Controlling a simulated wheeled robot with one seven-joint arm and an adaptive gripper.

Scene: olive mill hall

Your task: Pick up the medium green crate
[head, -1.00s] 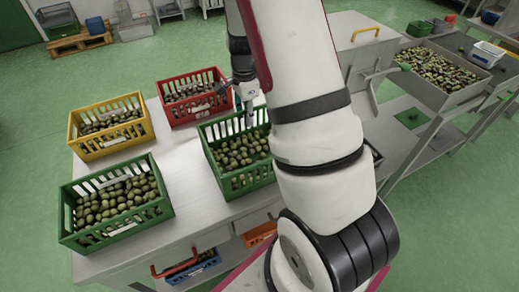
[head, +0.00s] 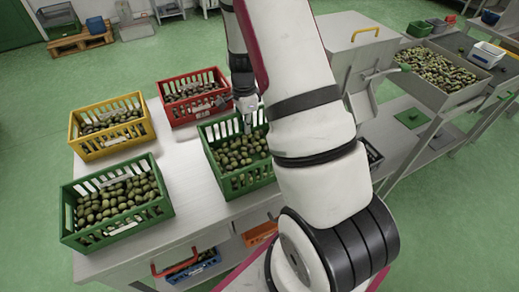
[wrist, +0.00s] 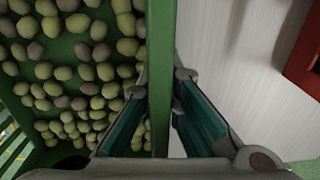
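Two green crates of olives stand on the metal table: one at the front left (head: 75,243) and one at the middle right (head: 262,183), partly hidden by my arm. My gripper (head: 247,122) is at the back wall of the middle-right crate. In the wrist view, my gripper (wrist: 163,95) is open, with one finger on each side of the green crate wall (wrist: 163,35). The left finger is on the olive side and the right finger is outside. The fingertips are close to the wall; I cannot tell if either touches it.
A yellow crate (head: 88,152) and a red crate (head: 183,120), both with olives, stand on the table (head: 190,195) behind. The red one also shows at the right of the wrist view (wrist: 303,62). A metal machine (head: 350,50) stands right of my arm.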

